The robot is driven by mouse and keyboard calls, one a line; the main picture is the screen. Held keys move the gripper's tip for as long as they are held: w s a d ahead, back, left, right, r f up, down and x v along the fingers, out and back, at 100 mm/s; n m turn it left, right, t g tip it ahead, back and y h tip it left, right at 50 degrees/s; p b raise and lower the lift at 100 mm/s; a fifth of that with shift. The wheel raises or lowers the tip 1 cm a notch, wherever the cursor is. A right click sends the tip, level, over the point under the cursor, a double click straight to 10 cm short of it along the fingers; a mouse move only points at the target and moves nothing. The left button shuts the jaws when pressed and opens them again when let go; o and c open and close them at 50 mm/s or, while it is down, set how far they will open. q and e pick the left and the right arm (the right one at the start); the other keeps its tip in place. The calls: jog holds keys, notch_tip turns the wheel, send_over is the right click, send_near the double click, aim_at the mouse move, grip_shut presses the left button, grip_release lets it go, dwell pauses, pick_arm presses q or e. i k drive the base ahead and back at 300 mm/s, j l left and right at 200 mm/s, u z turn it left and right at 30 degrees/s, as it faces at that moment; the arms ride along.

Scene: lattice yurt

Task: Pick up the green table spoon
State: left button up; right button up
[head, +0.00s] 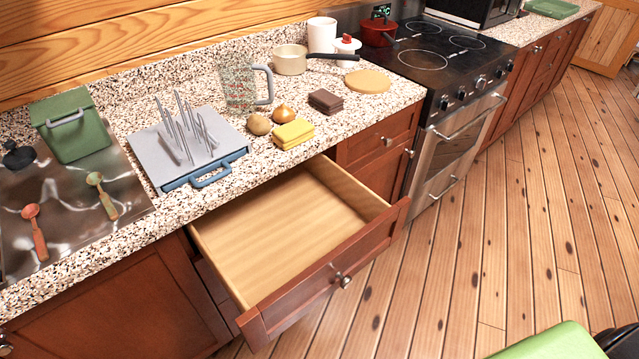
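A small olive-green spoon (105,200) lies on a shiny dark surface (70,205) set in the counter at the left of the head view. Its bowl points away from me and its handle points toward the counter's front edge. A similar orange-red spoon (38,236) lies to its left, on the same surface. Nothing covers the green spoon. Neither of my grippers shows in the head view.
A drawer (280,235) stands open and empty below the counter. Right of the green spoon is a grey rack with upright prongs (205,155); behind it is a green lidded box (75,135). A stove (425,60) stands farther right.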

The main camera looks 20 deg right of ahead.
aim_at(95, 178)
jog(key=l+z, duration=0.25)
jog(key=l, duration=0.25)
jog(key=j+u, duration=0.4)
jog(key=i+j+u, duration=0.1)
jog(key=j+u, duration=0.25)
jog(key=i+j+u, duration=0.15)
jog(key=j+u, duration=0.25)
jog(key=i+j+u, duration=0.2)
jog(key=j+u, duration=0.15)
jog(key=j, duration=0.1)
